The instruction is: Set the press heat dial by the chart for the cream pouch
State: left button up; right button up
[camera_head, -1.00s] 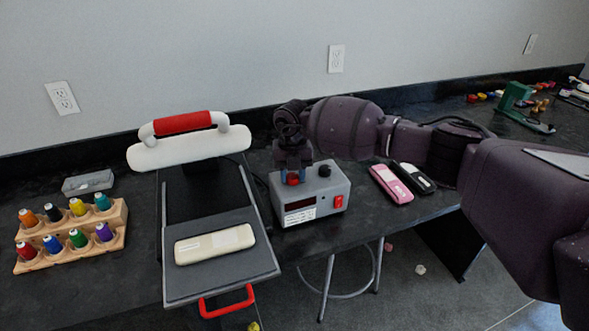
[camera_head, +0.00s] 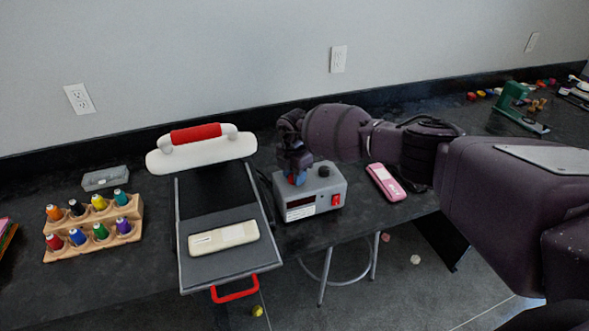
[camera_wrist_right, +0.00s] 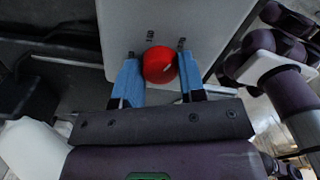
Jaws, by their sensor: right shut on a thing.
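The grey control box (camera_head: 325,197) stands right of the heat press (camera_head: 262,262). My right gripper (camera_head: 297,179) is over the box's top left. In the right wrist view its blue fingers are shut on the red dial (camera_wrist_right: 159,64), one on each side. A small pale mark shows on the dial's right part; small print lies beyond it. The cream pouch (camera_head: 223,238) lies flat on the press's lower plate. My left gripper is not in view.
The white press head with its red handle (camera_head: 196,133) is raised at the back. A wooden thread rack (camera_head: 95,240) and grey tray (camera_head: 105,178) stand left. A pink pouch (camera_head: 387,182) lies right of the box, beside my right arm.

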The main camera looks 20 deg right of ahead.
jog(key=shift+m+p, duration=0.45)
jog(key=shift+m, duration=0.25)
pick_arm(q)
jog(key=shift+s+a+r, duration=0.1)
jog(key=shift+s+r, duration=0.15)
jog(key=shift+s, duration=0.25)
pick_arm(e)
jog(key=shift+m, duration=0.3)
jog(key=o, duration=0.9)
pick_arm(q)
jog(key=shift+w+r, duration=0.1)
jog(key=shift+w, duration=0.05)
pick_arm(e)
notch_tip(320, 180, up, 11)
jog(key=shift+f, duration=0.1)
